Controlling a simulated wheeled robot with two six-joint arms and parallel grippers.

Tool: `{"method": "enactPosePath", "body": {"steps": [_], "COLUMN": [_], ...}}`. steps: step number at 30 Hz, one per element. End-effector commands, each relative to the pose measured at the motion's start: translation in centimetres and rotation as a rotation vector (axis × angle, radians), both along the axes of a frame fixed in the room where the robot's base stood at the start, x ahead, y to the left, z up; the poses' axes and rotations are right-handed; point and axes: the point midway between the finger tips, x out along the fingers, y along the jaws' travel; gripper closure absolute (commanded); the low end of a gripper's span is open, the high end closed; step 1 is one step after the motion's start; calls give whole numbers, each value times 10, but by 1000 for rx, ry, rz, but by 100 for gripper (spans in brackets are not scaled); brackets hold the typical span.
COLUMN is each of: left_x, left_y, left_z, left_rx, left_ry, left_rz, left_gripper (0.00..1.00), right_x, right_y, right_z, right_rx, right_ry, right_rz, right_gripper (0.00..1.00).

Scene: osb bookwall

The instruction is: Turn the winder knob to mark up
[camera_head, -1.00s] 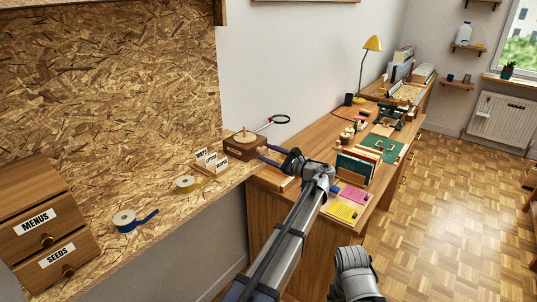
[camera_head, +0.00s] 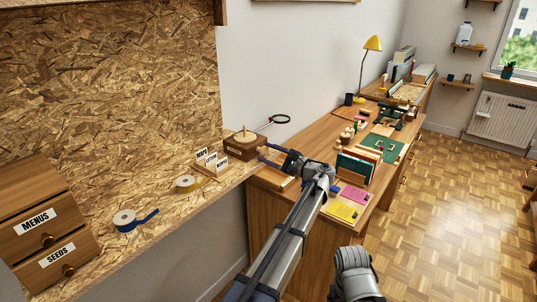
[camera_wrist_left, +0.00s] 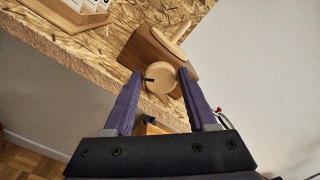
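The winder (camera_head: 243,152) is a brown wooden box with a round wooden spool (camera_head: 244,136) on top, at the right end of the OSB shelf. In the left wrist view its round knob (camera_wrist_left: 163,79) shows end-on with a short black mark on its picture-left side; the box (camera_wrist_left: 152,52) is behind it. My left gripper (camera_head: 262,153) is at the winder's right side. In the left wrist view my left gripper (camera_wrist_left: 160,74) is open, its two purple fingers on either side of the knob; I cannot tell whether they touch it. My right gripper is not in view.
A card rack (camera_head: 211,161), yellow tape (camera_head: 188,184) and blue tape (camera_head: 126,222) lie left along the shelf. A ring-ended rod (camera_head: 276,120) is behind the winder. The cluttered wooden desk (camera_head: 290,205) lies beyond my left arm.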

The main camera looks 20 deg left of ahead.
Motion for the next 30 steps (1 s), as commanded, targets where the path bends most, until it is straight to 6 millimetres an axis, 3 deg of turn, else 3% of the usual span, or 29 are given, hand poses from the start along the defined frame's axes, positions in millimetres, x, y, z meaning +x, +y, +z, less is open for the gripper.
{"method": "enactPosePath", "body": {"steps": [6, 16, 30], "left_x": [0, 0, 2], "left_y": [0, 0, -1], "left_z": [0, 0, 1], "left_rx": [0, 12, 190], "left_ry": [1, 34, 521], "left_rz": [0, 1, -1], "left_gripper": [19, 19, 19], "right_x": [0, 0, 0], "right_y": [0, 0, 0], "right_z": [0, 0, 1], "right_rx": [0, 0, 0], "right_ry": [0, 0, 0], "right_rz": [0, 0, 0], "right_gripper": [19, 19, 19]}}
